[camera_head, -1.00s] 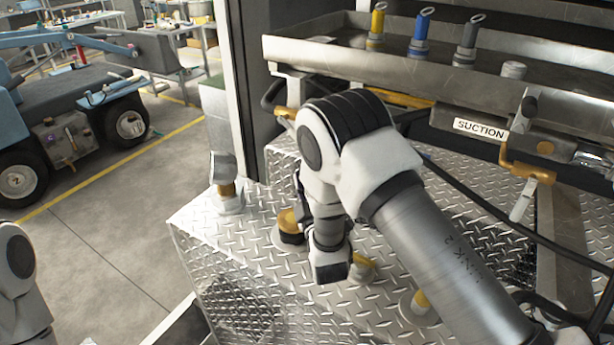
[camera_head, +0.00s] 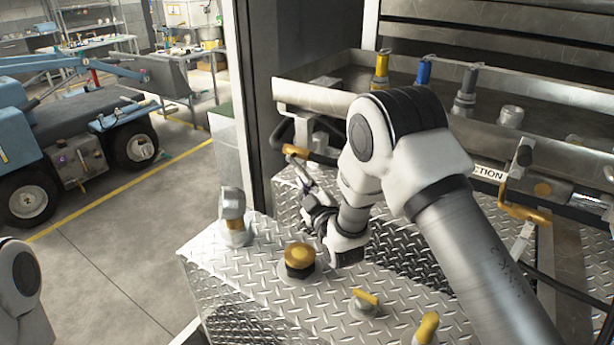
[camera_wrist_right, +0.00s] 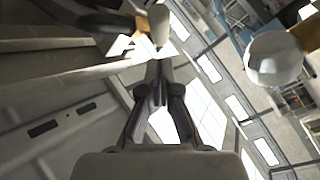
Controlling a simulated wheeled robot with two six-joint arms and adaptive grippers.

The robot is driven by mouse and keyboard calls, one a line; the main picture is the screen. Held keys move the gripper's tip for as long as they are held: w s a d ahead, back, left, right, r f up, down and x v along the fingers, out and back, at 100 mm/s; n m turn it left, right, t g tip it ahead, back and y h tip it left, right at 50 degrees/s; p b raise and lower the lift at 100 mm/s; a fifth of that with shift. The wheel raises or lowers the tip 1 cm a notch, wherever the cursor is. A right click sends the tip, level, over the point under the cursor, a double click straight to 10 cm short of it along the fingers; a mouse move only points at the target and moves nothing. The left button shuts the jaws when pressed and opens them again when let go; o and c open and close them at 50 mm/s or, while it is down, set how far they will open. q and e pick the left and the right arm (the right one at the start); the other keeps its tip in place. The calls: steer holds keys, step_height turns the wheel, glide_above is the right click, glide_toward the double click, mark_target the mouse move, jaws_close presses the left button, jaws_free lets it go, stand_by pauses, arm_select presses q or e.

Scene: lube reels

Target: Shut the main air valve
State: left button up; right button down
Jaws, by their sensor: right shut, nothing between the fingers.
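Several yellow-handled fittings show in the head view, and I cannot tell by a label which is the main air valve. One yellow handle (camera_head: 295,152) sits on the pipework below the left end of the metal tray. My right gripper (camera_head: 304,175) is just below that handle, pointing up toward it, shut and empty. I cannot tell whether it touches the handle. In the right wrist view the closed fingers (camera_wrist_right: 158,85) meet below a pale rounded tip (camera_wrist_right: 158,25). Another yellow handle (camera_head: 525,212) sits at the right by the suction label (camera_head: 488,173). My left gripper is out of view.
Yellow-topped knobs (camera_head: 299,256) and a grey-capped fitting (camera_head: 233,212) stand on the diamond-plate deck (camera_head: 340,308). The metal tray (camera_head: 310,93) holds coloured nozzles. A black hose curves below its left end. A dark post (camera_head: 275,70) stands at the left.

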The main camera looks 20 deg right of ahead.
steer(key=shift+w+d+f, duration=0.3)
steer(key=shift+w, duration=0.15)
steer(key=shift+w+d+f, duration=0.25)
steer(key=shift+w, duration=0.15)
steer(key=shift+w+a+f+m+t+h+b, duration=0.15)
steer(key=shift+w+a+f+m+t+b, duration=0.4)
steer(key=shift+b, duration=2.05)
steer(key=shift+w+a+f+m+t+h+b, duration=0.25)
steer(key=shift+w+f+m+t+b, duration=0.5)
steer(key=shift+b, duration=1.8)
steer(key=shift+w+a+f+m+t+h+b, duration=0.15)
steer(key=shift+a+f+m+t+b, duration=0.55)
steer(key=shift+b, duration=1.9)
steer(key=shift+d+f+n+g, duration=0.2)
steer(key=shift+d+n+g, duration=0.05)
steer(key=shift+n+g, duration=0.05)
